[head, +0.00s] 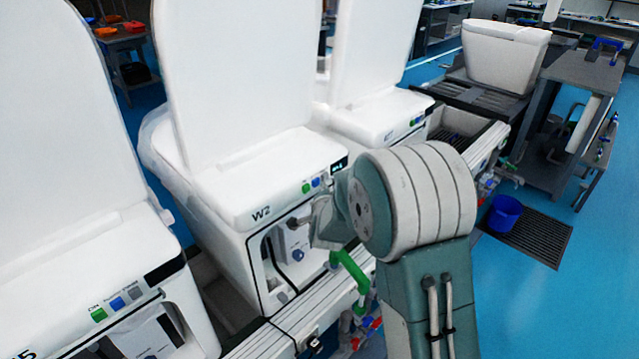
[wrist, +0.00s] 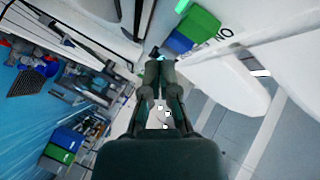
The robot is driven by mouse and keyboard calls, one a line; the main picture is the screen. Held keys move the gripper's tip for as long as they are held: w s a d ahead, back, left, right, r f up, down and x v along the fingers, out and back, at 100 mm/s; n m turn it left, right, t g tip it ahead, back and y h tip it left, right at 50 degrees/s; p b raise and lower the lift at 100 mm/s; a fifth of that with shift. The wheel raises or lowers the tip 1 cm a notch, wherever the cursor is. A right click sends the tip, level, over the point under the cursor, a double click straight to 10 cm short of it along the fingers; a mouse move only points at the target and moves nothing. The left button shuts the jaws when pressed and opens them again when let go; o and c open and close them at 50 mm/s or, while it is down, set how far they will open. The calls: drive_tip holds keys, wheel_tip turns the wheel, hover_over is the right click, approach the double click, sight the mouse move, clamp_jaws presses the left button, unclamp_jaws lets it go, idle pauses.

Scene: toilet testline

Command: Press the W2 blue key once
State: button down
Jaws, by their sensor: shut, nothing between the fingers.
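The white toilet unit marked W2 (head: 225,190) stands in the middle of the head view, lid up. Its blue key (head: 315,183) sits on the front panel between a green key (head: 305,188) and a grey key. In the wrist view, a blue key (wrist: 179,42) shows large beside a green key (wrist: 200,22) marked ON. My gripper (wrist: 160,60) is shut and empty, its fingertips just below and left of that blue key in the picture. I see no clear contact. In the head view my arm's wrist partly hides the gripper, which is in front of W2, below its keys.
Another unit (head: 90,260) with green and blue keys stands at front left, and a third (head: 380,115) behind W2. A green handle (head: 350,270) sticks out below my wrist. A blue bucket (head: 503,212) stands on a floor grate at right. Blue floor is open at right.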

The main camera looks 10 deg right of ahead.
idle(0.7)
drive_tip(key=shift+w+a, duration=0.25)
drive_tip(key=shift+w, duration=0.15)
drive_tip(key=shift+w+a, duration=0.25)
drive_tip(key=shift+w, duration=0.05)
idle(0.8)
drive_tip(key=shift+s+d, duration=0.5)
drive_tip(key=shift+s, duration=0.15)
drive_tip(key=s+d, duration=0.1)
drive_tip(key=s, duration=0.1)
drive_tip(key=s+d, duration=0.2)
idle(0.7)
idle(0.5)
